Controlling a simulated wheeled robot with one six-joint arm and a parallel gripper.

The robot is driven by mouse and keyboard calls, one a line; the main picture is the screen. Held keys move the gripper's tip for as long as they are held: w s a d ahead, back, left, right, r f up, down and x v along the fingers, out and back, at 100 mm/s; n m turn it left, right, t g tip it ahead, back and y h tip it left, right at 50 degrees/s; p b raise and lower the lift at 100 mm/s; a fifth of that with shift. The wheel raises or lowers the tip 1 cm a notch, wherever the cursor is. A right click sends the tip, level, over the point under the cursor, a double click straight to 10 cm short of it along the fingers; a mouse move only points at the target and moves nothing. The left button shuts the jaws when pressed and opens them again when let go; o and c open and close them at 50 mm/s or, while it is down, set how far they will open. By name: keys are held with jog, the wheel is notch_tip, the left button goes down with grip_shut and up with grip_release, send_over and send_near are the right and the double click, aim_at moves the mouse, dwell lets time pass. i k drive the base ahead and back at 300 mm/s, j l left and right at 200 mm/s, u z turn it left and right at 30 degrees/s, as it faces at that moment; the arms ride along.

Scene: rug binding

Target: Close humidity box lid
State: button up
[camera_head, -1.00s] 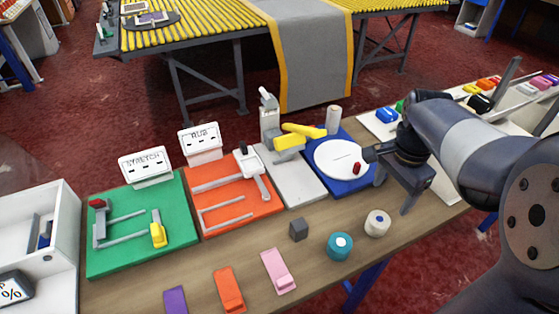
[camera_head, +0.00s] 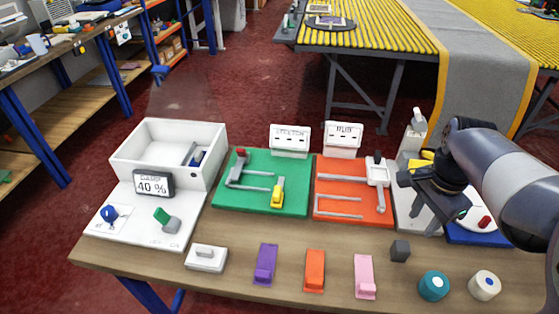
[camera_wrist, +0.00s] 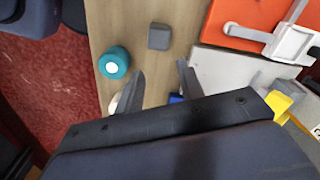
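The humidity box (camera_head: 135,158) is a white open-topped box at the left of the bench in the head view. A display (camera_head: 153,184) on its front reads 40 %. Its lid (camera_head: 172,102) seems to be a faint clear panel raised behind the box, with a small blue knob (camera_head: 160,73) near its top edge. The box is open, with dark grey and blue items inside. My gripper (camera_head: 421,204) is far to the right of the box, above the grey-white plate and the blue board. In the wrist view my gripper (camera_wrist: 158,82) has its fingers apart with nothing between them.
A green board (camera_head: 262,203) and an orange board (camera_head: 353,213) with raised fixtures lie between box and gripper. Purple, orange and pink blocks, a grey cube (camera_head: 400,250), a teal roll (camera_head: 433,286) and a white roll (camera_head: 485,285) line the front edge.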

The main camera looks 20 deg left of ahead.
aim_at(157, 71)
jog(key=u, duration=1.75)
